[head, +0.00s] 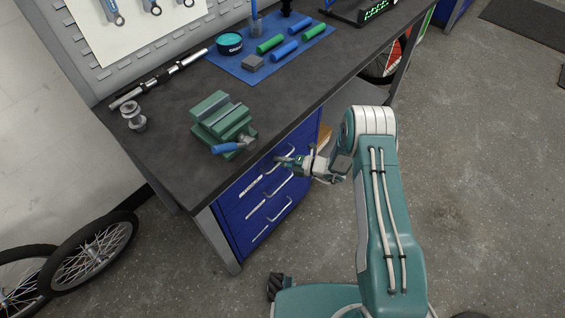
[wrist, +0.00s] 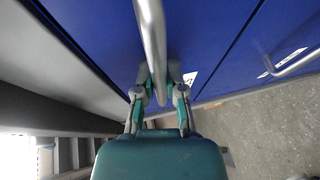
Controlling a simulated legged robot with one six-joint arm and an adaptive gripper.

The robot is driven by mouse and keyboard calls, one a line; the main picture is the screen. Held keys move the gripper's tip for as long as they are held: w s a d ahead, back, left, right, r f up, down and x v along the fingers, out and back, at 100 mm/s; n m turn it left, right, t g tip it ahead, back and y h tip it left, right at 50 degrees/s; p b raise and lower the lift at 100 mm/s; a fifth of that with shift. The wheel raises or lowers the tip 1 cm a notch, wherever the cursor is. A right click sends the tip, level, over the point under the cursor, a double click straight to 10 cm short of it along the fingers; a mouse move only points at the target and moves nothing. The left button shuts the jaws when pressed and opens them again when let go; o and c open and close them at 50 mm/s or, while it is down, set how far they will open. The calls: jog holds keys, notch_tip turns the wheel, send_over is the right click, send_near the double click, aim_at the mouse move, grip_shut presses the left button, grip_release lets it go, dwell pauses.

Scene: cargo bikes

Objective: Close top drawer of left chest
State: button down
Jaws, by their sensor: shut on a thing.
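The left chest (head: 234,216) is a blue drawer unit under the dark workbench. Its top drawer (wrist: 105,40) has a silver bar handle (wrist: 152,40), which runs down the middle of the wrist view. My gripper (head: 287,161) is at the top drawer's front, just below the bench edge. In the wrist view my gripper's two fingers (wrist: 158,82) are on either side of the handle, shut on it. The drawer front looks close to flush with the chest; I cannot tell whether a gap is left. Lower drawers show with their own handles, free of my gripper.
The workbench top (head: 170,150) overhangs the chest. A green vise (head: 222,119) sits near its front edge, and a blue mat (head: 270,55) with tools lies behind. Bicycle wheels (head: 90,255) lean at the lower left.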

jog(key=shift+f, duration=0.2)
jog(key=c, duration=0.7)
grip_release()
jog(key=shift+a, duration=0.1)
jog(key=shift+w+a, duration=0.1)
jog(key=shift+r, duration=0.1)
jog(key=v, duration=1.2)
